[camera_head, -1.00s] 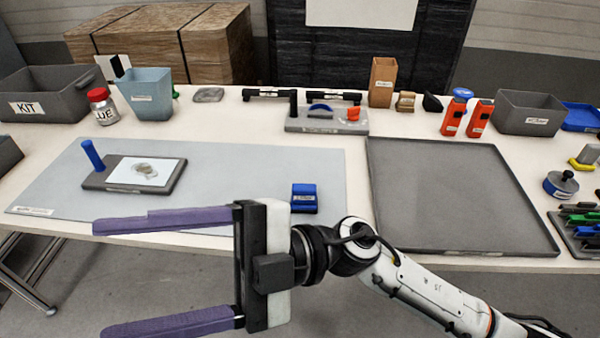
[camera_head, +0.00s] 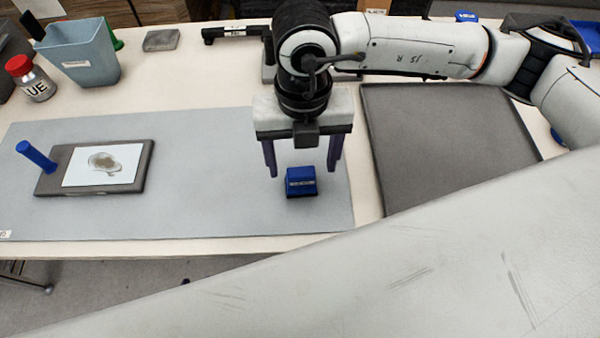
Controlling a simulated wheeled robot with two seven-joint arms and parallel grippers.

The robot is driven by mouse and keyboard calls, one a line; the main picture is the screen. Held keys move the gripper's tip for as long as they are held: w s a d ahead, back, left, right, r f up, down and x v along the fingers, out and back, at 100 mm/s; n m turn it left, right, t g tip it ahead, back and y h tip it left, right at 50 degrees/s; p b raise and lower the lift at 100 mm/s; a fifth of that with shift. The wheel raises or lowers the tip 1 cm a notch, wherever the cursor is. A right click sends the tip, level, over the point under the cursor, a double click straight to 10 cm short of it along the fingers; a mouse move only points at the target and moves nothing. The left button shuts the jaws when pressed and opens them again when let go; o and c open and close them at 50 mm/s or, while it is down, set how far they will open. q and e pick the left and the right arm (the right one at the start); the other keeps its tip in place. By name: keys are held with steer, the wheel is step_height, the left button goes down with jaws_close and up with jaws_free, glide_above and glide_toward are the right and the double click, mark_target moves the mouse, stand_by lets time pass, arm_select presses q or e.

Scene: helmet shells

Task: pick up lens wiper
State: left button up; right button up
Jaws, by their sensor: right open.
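A small dark blue block with a label, which looks like the lens wiper (camera_head: 301,187), sits near the right end of the grey mat. My right gripper (camera_head: 303,171) points down over it, open and empty. One purple finger is left of the block and the other right of it. The fingertips appear level with the block's upper part in the picture; I cannot tell how high above the mat they are. My left gripper is not in view.
The grey mat (camera_head: 200,215) holds a dark plate (camera_head: 144,166) with a picture card and a blue post (camera_head: 36,155). A dark empty tray (camera_head: 440,150) lies to the right. A blue-grey bin (camera_head: 82,55) and a red-capped bottle (camera_head: 31,80) stand at the back left.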

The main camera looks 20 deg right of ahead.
mark_target(301, 171)
step_height(301, 171, down, 6)
steer(key=shift+s+a+r+p, duration=0.1)
steer(key=shift+r+p, duration=0.05)
steer(key=shift+p, duration=0.35)
steer(key=shift+c, duration=0.5)
steer(key=c, duration=1)
